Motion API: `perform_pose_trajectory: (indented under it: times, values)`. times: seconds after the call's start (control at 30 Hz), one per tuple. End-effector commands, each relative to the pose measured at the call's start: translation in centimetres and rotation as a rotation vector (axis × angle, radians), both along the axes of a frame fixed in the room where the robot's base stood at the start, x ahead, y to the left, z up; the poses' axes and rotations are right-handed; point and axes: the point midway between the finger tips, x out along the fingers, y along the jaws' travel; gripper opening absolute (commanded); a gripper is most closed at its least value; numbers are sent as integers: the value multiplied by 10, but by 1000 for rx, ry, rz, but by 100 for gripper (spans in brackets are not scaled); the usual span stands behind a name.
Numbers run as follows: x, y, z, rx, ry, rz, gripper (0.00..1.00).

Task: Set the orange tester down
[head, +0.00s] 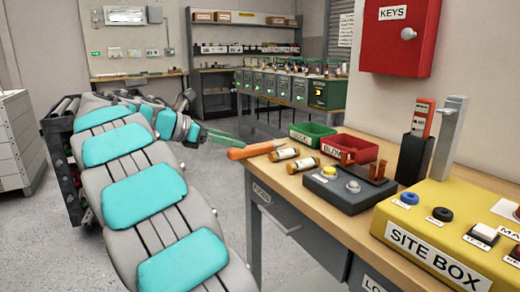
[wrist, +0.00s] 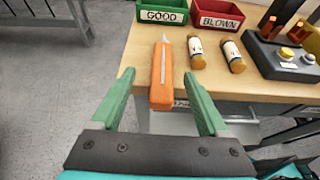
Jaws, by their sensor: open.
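The orange tester (wrist: 162,78) lies at the near edge of the wooden bench, its thin metal tip pointing away from me. Its blunt near end reaches the bench edge and appears to overhang it slightly. The tester (head: 255,150) also shows in the head view, just right of my fingers. My gripper (wrist: 158,76) is open, with one green finger on each side of the tester and a visible gap to both. In the head view my gripper (head: 224,137) is at the bench's left end.
Two labelled fuses (wrist: 213,53) lie right of the tester. A green GOOD bin (wrist: 162,14) and red BLOWN bin (wrist: 217,16) stand behind.

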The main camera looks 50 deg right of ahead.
Motion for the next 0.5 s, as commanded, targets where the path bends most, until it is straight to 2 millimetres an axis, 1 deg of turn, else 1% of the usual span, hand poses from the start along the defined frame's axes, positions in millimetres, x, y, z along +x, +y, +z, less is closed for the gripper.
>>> perform_pose_trajectory:
  times: [0.2, 0.37, 0.5]
  values:
    - [-8, -18, -9, 2, 2, -2, 78]
    - [-12, -27, -14, 1, 0, -1, 78]
    - [-21, -42, -24, 3, 0, -2, 78]
